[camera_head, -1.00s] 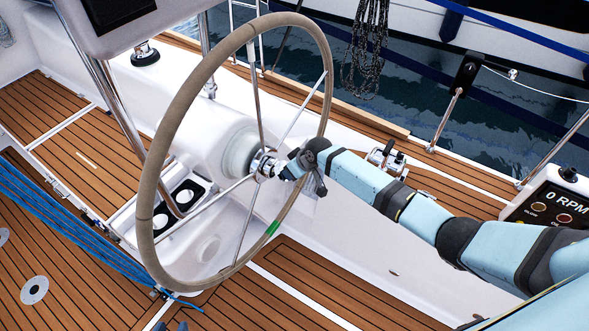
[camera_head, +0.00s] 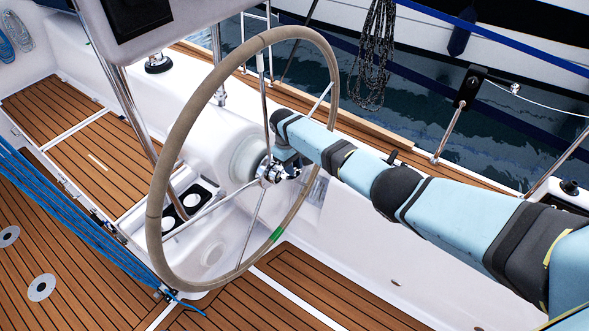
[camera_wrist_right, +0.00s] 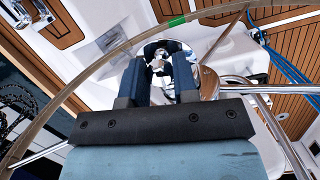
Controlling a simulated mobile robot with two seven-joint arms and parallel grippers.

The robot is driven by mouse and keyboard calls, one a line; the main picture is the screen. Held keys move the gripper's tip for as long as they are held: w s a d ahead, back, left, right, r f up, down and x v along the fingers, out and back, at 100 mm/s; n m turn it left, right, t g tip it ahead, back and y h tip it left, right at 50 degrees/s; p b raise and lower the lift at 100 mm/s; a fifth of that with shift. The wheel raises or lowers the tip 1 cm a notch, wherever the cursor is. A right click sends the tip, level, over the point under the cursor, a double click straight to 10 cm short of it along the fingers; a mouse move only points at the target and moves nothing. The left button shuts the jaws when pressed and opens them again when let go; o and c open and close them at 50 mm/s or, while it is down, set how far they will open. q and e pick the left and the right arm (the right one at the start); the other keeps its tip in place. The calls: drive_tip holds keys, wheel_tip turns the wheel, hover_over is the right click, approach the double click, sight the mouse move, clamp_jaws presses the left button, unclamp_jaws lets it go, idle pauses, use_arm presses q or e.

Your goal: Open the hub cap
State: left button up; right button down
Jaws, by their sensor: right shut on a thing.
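The steering wheel (camera_head: 157,205) stands upright on its white pedestal, with a green mark low on its right side. Its chrome hub (camera_head: 266,172) sits at the middle, where the spokes meet. My right gripper (camera_head: 290,171) is at the right side of the hub, partly hidden by its own wrist. In the right wrist view, the two dark fingers of the right gripper (camera_wrist_right: 160,68) are shut on a small chrome piece, the hub cap (camera_wrist_right: 159,62). The fingers hide part of it, so whether it is apart from the hub cannot be told. My left gripper is out of view.
The wheel rim passes close around my right wrist. A dark instrument panel (camera_head: 135,15) is at the upper left. Blue ropes (camera_head: 75,220) run along the left. A railing post (camera_head: 450,125) stands at the right. Teak deck (camera_head: 300,295) is open below.

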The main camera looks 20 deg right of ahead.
drive_tip(key=shift+w+r, duration=0.1)
idle(0.3)
drive_tip(key=c, duration=0.9)
unclamp_jaws()
drive_tip(key=shift+a, duration=0.1)
wheel_tip(320, 180, up, 20)
drive_tip(key=shift+p, duration=0.8)
